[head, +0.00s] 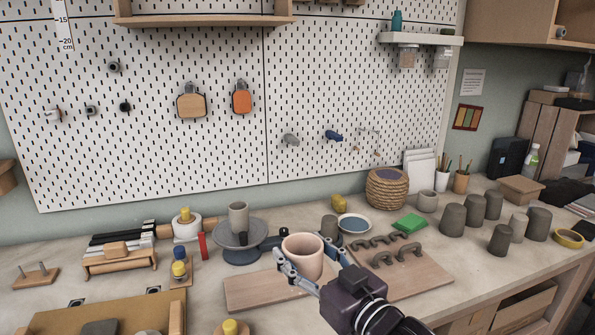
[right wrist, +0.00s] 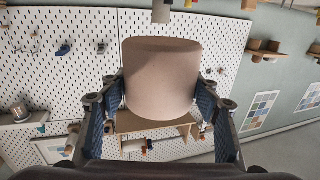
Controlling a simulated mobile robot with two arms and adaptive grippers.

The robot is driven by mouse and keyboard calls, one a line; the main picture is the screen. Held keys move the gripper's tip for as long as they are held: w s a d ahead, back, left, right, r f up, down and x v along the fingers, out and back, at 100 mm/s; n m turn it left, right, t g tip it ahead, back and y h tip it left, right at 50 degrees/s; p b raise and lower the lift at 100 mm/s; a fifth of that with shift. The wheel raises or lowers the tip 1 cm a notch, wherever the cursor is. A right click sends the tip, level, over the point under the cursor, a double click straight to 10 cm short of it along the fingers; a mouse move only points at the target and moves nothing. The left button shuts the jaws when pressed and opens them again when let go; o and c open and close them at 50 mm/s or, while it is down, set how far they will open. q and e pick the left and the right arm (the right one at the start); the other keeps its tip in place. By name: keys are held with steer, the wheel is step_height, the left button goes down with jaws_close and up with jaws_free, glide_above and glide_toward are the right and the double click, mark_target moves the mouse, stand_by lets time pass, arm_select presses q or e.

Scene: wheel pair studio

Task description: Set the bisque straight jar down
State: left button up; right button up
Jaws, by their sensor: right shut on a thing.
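The bisque straight jar (head: 303,257), a pale pinkish open cylinder, is held upright in the head view, over the plain wooden board (head: 247,293). My right gripper (head: 306,268) is shut on its sides, one finger to the left of it and the other to the right. In the right wrist view the jar (right wrist: 162,78) sits between the blue-padded fingers of the gripper (right wrist: 160,103). The board hides behind the jar and gripper in part, and I cannot tell whether the jar's base touches it. My left gripper is not in view.
A grey wheel (head: 238,240) with a small grey cup (head: 238,216) stands behind left. Several dark pots (head: 452,220) stand farther right. The board's left part is clear.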

steer(key=s+d+f+m+t+h, duration=0.25)
steer(key=s+d+f+h, duration=0.25)
steer(key=s+d, duration=0.3)
steer(key=s+d+f+m+t+h, duration=0.1)
steer(key=s+d+f+m+h, duration=0.4)
steer(key=d, duration=0.5)
steer(key=w+a+r+n+g+y, duration=0.1)
steer(key=w+a+r+n+y, duration=0.1)
steer(key=w+a+r+y, duration=0.1)
steer(key=w+a+r+n+g+y, duration=0.1)
steer(key=w+a+r+n+y, duration=0.2)
steer(key=a, duration=0.6)
steer(key=w+a+r+n+g+y, duration=0.2)
steer(key=w+a+r+n+y, duration=0.1)
steer(key=w+a, duration=0.4)
steer(key=shift+w+r+y, duration=0.4)
steer(key=shift+r+y, duration=0.05)
steer(key=shift+r, duration=0.25)
steer(key=shift+w+r+y, duration=0.4)
steer(key=shift+r+y, duration=0.05)
steer(key=shift+r, duration=0.25)
step_height(320, 180, down, 20)
steer(key=shift+a+r+p, duration=0.1)
steer(key=shift+r+p, duration=0.1)
steer(key=shift+p, duration=0.25)
steer(key=shift+f, duration=0.1)
steer(key=shift+f, duration=0.15)
steer(key=o, duration=1.4)
steer(key=shift+o, duration=0.2)
